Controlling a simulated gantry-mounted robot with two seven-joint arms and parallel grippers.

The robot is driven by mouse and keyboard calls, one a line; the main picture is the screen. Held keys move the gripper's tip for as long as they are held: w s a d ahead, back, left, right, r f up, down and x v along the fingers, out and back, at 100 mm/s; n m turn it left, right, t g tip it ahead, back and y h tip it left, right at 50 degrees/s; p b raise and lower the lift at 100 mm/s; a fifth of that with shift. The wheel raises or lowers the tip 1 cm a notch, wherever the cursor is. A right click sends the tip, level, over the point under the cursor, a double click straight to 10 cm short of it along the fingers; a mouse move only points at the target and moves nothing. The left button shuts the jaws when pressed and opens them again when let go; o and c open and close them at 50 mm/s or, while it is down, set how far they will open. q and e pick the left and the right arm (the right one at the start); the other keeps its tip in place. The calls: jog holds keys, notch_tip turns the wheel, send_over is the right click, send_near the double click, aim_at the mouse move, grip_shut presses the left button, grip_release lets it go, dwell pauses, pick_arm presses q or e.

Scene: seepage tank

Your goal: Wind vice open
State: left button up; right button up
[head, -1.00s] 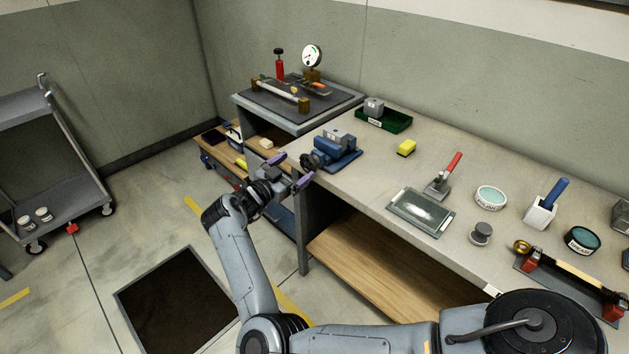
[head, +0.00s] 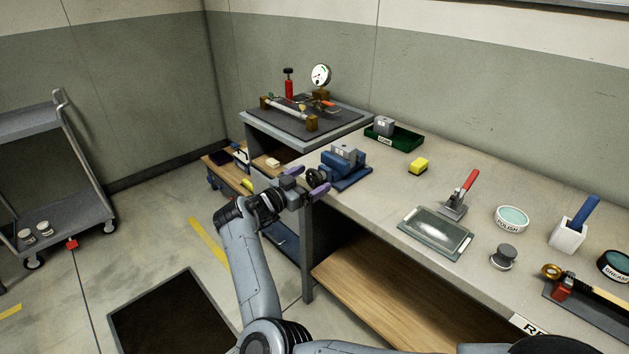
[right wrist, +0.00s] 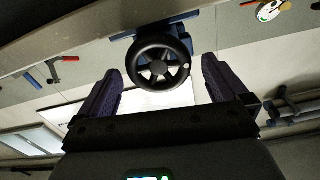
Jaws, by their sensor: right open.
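The blue vice (head: 345,168) stands at the left end of the workbench, with a grey block in its jaws. Its black handwheel (head: 314,174) faces left, toward my right gripper (head: 307,181). In the right wrist view the handwheel (right wrist: 161,60) is a spoked black wheel, with the blue vice body (right wrist: 196,29) partly hidden behind it. My right gripper (right wrist: 161,92) is open; its two purple fingers stand on either side of the wheel, a little short of it in the picture. I cannot tell if they touch it. My left gripper is not in view.
A green tray (head: 400,138) with a grey block, a yellow sponge (head: 418,166), a red-handled tool (head: 458,197) and a glass plate (head: 436,234) lie along the bench. A raised stand with a gauge (head: 321,75) is behind the vice.

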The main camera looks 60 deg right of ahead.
jog(key=shift+x, duration=1.05)
jog(key=shift+c, duration=0.3)
jog(key=c, duration=0.9)
jog(key=shift+r+n+p, duration=0.15)
jog(key=shift+n+p, duration=0.25)
jog(key=shift+p, duration=0.2)
jog(key=shift+w+r+n+p, duration=0.1)
jog(key=shift+n+p, duration=0.8)
jog(key=shift+p, duration=0.3)
jog(key=shift+n+p, duration=0.95)
jog(key=shift+n, duration=0.55)
jog(key=shift+f, duration=0.25)
